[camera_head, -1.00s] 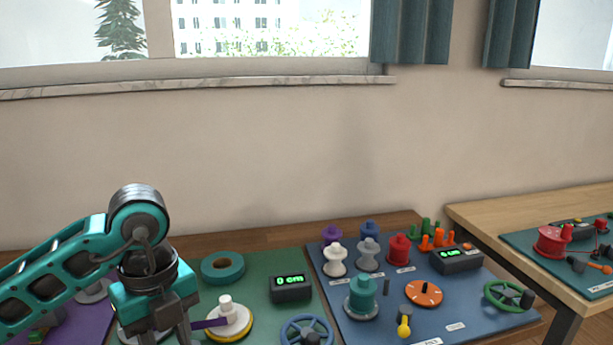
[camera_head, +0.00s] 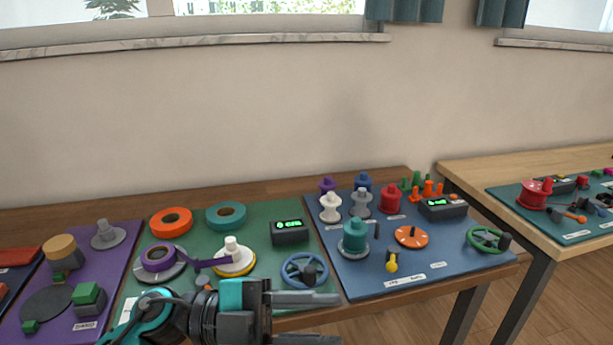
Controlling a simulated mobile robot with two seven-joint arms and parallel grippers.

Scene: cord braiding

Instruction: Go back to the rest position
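My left gripper (camera_head: 335,320) is at the bottom of the view, in front of the green board (camera_head: 262,258) and near the wooden bench's (camera_head: 380,288) front edge. Its two grey fingers point right and are spread apart, with nothing between them. Its teal and black wrist comes in from the bottom left. The lower finger is partly cut off by the picture's edge. My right gripper is not in the view.
The green board holds a purple tape roll (camera_head: 158,257), a white and yellow spool (camera_head: 234,258), a counter box (camera_head: 289,232) and a blue handwheel (camera_head: 305,270). A blue board (camera_head: 440,265) with spools lies right, a purple board (camera_head: 118,262) left.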

